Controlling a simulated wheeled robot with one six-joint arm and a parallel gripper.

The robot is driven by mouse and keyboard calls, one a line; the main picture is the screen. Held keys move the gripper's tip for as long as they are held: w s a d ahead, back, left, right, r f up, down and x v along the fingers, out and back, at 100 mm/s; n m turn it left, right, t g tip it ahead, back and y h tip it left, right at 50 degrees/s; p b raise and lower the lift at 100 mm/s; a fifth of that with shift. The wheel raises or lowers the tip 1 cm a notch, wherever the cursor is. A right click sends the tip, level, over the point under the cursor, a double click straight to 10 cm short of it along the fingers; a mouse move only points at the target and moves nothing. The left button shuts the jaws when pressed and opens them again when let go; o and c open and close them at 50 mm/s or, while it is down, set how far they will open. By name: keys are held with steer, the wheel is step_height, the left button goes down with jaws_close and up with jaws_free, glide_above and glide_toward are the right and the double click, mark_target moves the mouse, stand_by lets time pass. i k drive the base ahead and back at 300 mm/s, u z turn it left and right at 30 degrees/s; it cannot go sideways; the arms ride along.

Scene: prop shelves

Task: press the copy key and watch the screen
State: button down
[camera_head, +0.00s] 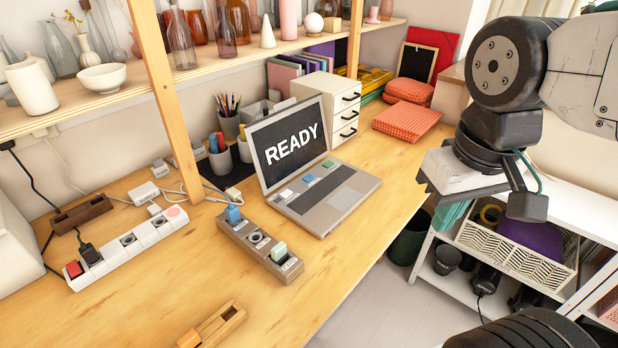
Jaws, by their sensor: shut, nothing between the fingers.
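An open grey laptop (335,205) stands on the wooden desk, its dark screen (290,145) showing READY in white letters. A white key (287,194), a blue key (309,178) and a green key (329,164) sit in a row above the laptop's dark keyboard area. Any labels on them are too small to read, so I cannot tell which is the copy key. My gripper (478,190) is at the right, shut and empty, apart from the laptop and beyond the desk's right edge.
A power strip (130,244) and a brown block with sockets (262,245) lie left of the laptop. A small wooden piece (213,326) lies near the front. White drawers (326,108) and a red-checked cloth (407,119) stand behind. Desk space right of the laptop is clear.

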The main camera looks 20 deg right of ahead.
mark_target(308, 178)
steer(key=z, duration=0.55)
steer(key=k, duration=1.35)
steer(key=z, duration=1)
steer(key=i, duration=1.75)
steer(key=u, duration=0.6)
steer(key=i, duration=0.75)
steer(key=u, duration=1.2)
steer(key=i, duration=0.5)
steer(key=u, duration=0.5)
